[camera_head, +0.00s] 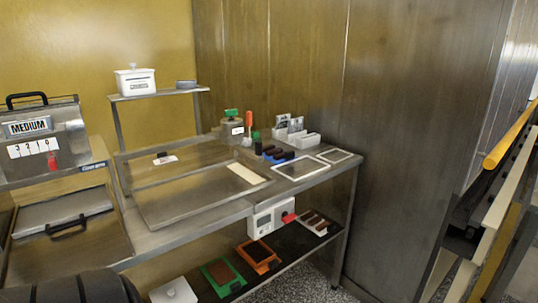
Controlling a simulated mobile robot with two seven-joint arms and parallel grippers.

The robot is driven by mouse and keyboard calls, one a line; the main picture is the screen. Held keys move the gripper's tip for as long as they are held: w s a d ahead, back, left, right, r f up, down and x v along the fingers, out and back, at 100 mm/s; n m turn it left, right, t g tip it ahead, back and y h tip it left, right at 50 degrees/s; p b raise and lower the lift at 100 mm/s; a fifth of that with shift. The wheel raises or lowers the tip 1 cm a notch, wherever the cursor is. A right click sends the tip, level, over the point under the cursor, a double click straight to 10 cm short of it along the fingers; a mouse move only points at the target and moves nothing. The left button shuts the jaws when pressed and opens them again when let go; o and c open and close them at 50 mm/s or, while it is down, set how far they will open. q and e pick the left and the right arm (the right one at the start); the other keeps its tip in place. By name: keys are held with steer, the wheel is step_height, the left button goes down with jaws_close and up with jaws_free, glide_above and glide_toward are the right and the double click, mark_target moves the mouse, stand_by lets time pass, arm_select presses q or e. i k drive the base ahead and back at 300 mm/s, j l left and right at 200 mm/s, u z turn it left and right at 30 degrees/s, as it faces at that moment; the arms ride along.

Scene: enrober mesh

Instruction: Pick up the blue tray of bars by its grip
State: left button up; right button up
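A small blue tray (279,158) with dark brown bars lies on the right part of the metal bench, in front of a white rack. It is small in the view, and I cannot make out its grip clearly. Neither of my grippers shows in the head view. Nothing is seen touching the tray.
White-framed panels (299,168) lie right of the tray on the metal bench (190,233). A metal canister (233,133) stands behind left, a white rack (297,139) behind. The lower shelf holds an orange frame (259,255), a green frame (222,275) and a white tray of bars (306,218).

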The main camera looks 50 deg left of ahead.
mark_target(277, 156)
steer(key=i+j+u, duration=0.1)
steer(key=u, duration=1.1)
steer(key=i+l, duration=0.05)
steer(key=l, duration=0.05)
